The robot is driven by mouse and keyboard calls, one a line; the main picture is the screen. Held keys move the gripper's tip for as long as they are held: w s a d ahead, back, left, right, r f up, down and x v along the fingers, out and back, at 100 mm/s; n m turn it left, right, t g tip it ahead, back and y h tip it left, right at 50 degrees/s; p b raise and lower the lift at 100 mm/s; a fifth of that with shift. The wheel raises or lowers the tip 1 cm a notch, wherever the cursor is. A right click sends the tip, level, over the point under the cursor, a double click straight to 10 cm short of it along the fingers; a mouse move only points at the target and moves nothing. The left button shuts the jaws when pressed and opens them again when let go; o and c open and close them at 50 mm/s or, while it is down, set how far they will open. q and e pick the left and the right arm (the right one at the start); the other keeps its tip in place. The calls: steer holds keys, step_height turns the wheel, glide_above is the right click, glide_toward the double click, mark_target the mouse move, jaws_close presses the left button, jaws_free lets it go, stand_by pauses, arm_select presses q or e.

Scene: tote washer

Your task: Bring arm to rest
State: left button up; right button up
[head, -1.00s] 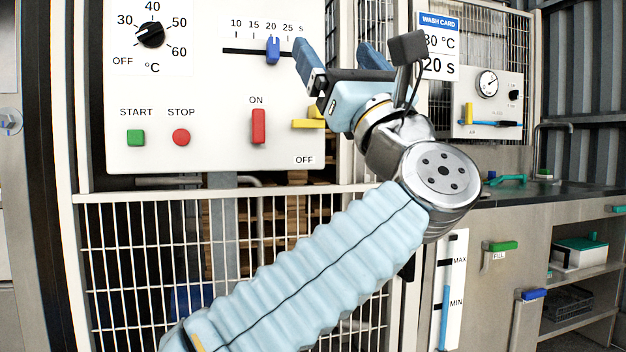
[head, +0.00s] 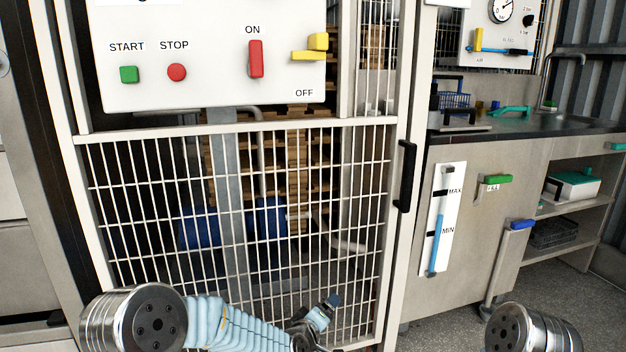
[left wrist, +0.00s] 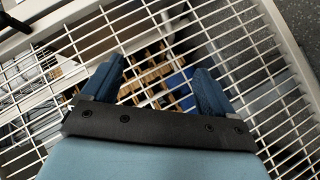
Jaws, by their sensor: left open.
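My left arm comes in low at the bottom left, with its pale blue sleeve pointing right. Its gripper (head: 328,306) is small and low in front of the wire mesh gate (head: 230,128). In the left wrist view the two blue fingers of the gripper (left wrist: 158,72) are spread apart, with nothing between them but mesh and things behind it. A metal joint at the bottom right of the head view looks like part of my right arm; its gripper is not in view.
The white control panel (head: 210,85) with a green START button (head: 129,74), red STOP button (head: 176,72), red switch (head: 255,59) and yellow lever (head: 312,48) is above the gate. A black handle (head: 405,176) sticks out at right. A sink counter (head: 530,127) stands further right.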

arm_select(q)
steer(key=s+a+f+m+g, duration=0.2)
steer(key=s+a+f+g, duration=0.3)
steer(key=s+f, duration=0.55)
steer(key=s+a+f+m+g, duration=0.1)
steer(key=s+a+f+g, duration=0.1)
steer(key=s, duration=0.6)
steer(key=s+a+f+m+g+p, duration=0.1)
steer(key=s+a+f+g, duration=0.1)
steer(key=s+a+f, duration=0.2)
steer(key=s+a+f+m+g+y+p, duration=0.1)
steer(key=s+a+f+g, duration=0.2)
steer(key=s, duration=0.9)
step_height(320, 180, down, 3)
steer(key=shift+f+m, duration=0.15)
steer(key=shift+m, duration=0.15)
